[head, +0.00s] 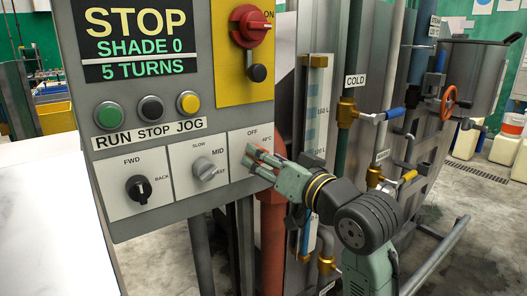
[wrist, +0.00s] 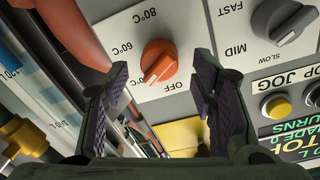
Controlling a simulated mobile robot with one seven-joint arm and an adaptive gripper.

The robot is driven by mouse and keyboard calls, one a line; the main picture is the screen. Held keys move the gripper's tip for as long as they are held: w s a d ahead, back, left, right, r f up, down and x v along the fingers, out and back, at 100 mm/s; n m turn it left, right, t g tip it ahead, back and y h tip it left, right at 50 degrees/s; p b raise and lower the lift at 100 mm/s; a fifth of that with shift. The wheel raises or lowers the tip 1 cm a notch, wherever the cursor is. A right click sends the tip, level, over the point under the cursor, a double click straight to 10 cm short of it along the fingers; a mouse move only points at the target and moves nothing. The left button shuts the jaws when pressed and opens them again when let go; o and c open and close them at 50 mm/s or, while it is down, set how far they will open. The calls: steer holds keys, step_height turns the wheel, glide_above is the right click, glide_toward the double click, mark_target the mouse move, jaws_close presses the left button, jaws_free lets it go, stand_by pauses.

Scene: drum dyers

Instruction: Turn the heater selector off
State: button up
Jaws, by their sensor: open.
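The heater selector is an orange-red knob (wrist: 162,58) on a white plate marked OFF, 60°C and 80°C in the wrist view, where the lettering is upside down. Another mark beside OFF is partly covered by the knob. The knob's grip bar lies slantwise, with one end toward that covered mark. My gripper (wrist: 160,70) is open, its dark ridged fingers on either side of the knob in the picture; I cannot tell whether they touch it. In the head view my gripper (head: 258,160) is in front of the selector plate (head: 238,137) and hides most of the knob.
Left of the heater plate is the grey speed knob (head: 208,170), then the black FWD/BACK knob (head: 138,188). RUN, STOP and JOG buttons (head: 150,108) and a red switch (head: 249,26) sit above. Pipes and a sight gauge (head: 316,105) stand close on the right.

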steer(key=shift+x, duration=0.9)
steer(key=shift+c, duration=0.2)
steer(key=c, duration=1.1)
steer(key=shift+f+n+b, duration=0.1)
steer(key=shift+n+b, duration=0.25)
steer(key=shift+n, duration=0.05)
steer(key=n+b, duration=0.4)
steer(key=shift+f+n, duration=0.1)
steer(key=shift+n, duration=0.3)
steer(key=n+b, duration=0.2)
steer(key=n, duration=0.1)
steer(key=shift+s+n, duration=0.1)
steer(key=shift+n, duration=0.2)
steer(key=shift+a+n+y+b, duration=0.1)
steer(key=shift+n+y+b, duration=0.3)
steer(key=shift+n+b, duration=0.9)
steer(key=shift+n, duration=0.3)
